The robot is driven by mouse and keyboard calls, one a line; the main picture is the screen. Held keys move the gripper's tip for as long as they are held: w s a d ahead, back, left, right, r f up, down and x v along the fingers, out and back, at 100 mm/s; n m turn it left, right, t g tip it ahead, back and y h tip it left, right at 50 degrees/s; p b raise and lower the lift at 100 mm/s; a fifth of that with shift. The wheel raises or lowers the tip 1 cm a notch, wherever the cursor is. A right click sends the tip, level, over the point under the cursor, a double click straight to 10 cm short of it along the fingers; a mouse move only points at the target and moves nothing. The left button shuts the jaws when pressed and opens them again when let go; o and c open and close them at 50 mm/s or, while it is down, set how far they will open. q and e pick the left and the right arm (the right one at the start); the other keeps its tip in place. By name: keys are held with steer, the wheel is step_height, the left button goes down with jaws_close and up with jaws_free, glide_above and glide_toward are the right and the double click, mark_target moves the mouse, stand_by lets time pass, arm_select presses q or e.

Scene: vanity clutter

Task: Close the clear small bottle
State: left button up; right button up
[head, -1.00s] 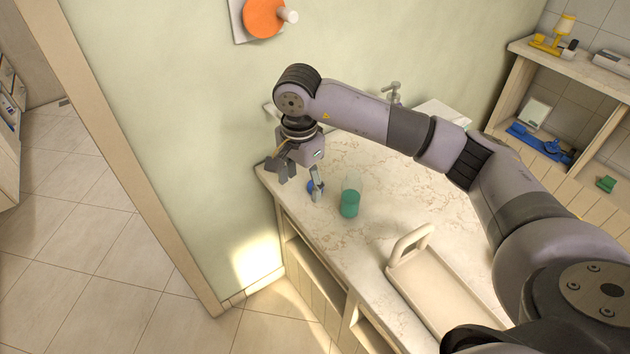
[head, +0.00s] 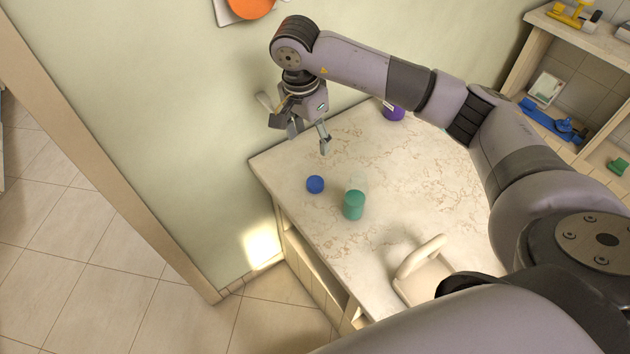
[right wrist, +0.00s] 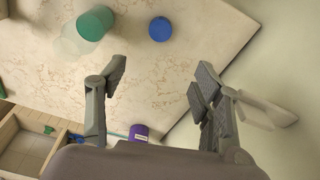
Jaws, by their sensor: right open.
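A clear, see-through small bottle (head: 358,183) is on the marble counter, faint against it. A teal cylinder (head: 353,206) adjoins it on the near side; I cannot tell whether they are one piece. The right wrist view shows the clear part (right wrist: 73,42) and teal part (right wrist: 94,23) at upper left. A round blue piece (head: 315,184), perhaps a cap, lies apart to their left; it also shows in the right wrist view (right wrist: 160,28). My right gripper (head: 309,140) is open and empty above the counter's far left, beyond the blue piece; its fingers (right wrist: 160,80) are spread. My left gripper is out of view.
A purple container (head: 394,112) stands at the back, partly behind my right arm. A beige handled tray (head: 425,275) is at the near right. The wall rises close behind the right gripper. The counter's left edge is near the blue piece. A shelf unit stands right.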

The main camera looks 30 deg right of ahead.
steer(key=p, duration=0.3)
glide_above(315, 182)
step_height(315, 182, down, 11)
steer(key=shift+a, duration=0.15)
steer(key=shift+f, duration=0.3)
steer(key=shift+f+p, duration=0.3)
step_height(315, 182, down, 4)
steer(key=shift+s+r+p, duration=0.1)
steer(key=shift+r+p, duration=0.05)
steer(key=shift+p, duration=0.7)
steer(key=shift+f, duration=0.5)
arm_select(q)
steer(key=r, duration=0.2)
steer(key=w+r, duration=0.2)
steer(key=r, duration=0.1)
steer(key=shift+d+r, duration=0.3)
arm_select(e)
steer(key=shift+c, duration=0.2)
steer(key=c, duration=0.8)
